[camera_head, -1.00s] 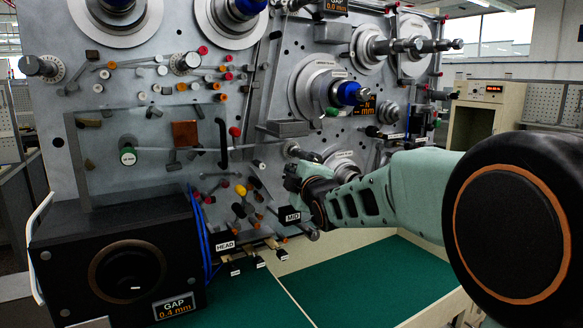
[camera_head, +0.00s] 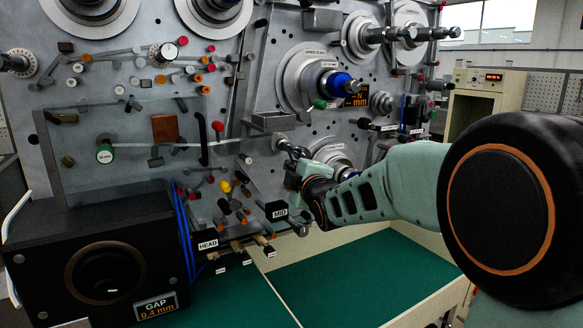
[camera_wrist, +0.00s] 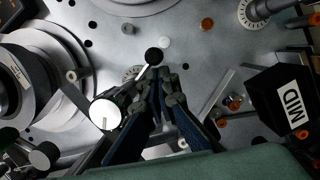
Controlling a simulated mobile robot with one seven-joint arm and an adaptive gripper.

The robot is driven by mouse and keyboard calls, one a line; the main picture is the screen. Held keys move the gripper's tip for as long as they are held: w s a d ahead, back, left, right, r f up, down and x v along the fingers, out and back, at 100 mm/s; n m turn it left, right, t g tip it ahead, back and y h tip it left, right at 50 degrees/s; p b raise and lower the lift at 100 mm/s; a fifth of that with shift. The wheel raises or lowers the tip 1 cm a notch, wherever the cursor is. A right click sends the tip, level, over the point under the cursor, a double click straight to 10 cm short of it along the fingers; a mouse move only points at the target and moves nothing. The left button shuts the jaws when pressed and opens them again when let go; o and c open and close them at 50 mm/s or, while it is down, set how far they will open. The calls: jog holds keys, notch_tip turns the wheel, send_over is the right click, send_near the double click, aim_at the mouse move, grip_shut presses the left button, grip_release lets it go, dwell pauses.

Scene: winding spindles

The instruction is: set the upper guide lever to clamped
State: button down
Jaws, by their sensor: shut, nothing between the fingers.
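My gripper (camera_head: 286,147) is at the lower middle of the metal panel, beside a round grey hub (camera_head: 279,142). In the wrist view its fingertips (camera_wrist: 165,80) are together and empty. A short lever with a black knob (camera_wrist: 153,56) shows just beyond the fingertips in the wrist view. I cannot tell whether the fingers touch it, and no readable label marks it as the upper guide lever. A white round cap (camera_wrist: 105,114) is left of the fingers. My gripper and arm hide part of the panel in the head view.
A MID box (camera_head: 277,210) juts out below my gripper; it also shows at the right of the wrist view (camera_wrist: 292,100). A grey ledge (camera_head: 272,121) and a large reel (camera_head: 303,80) are above. A black speaker-like box (camera_head: 100,262) stands lower left. The green bench top (camera_head: 345,275) is clear.

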jog(key=shift+f+b, duration=0.15)
jog(key=shift+b, duration=0.4)
jog(key=shift+w+d+n+t+b, duration=0.25)
jog(key=shift+n+b, duration=0.45)
jog(key=shift+b, duration=1.25)
jog(key=shift+w+d+r+n+t+y+b, duration=0.3)
jog(key=shift+d+n+b, duration=0.2)
jog(key=shift+n+b, duration=1.85)
jog(key=shift+w+d+r+n+t+y+b, duration=0.45)
jog(key=shift+n+b, duration=0.85)
jog(key=shift+b, duration=2.05)
jog(key=shift+w+d+n+t+y+b, duration=0.1)
jog(key=shift+w+d+n+y+b, duration=0.35)
jog(key=shift+n+b, duration=1.9)
jog(key=shift+s+d+r+m+b, duration=0.1)
jog(key=shift+s+d+m+b, duration=0.15)
jog(key=shift+b, duration=0.3)
jog(key=shift+a, duration=0.15)
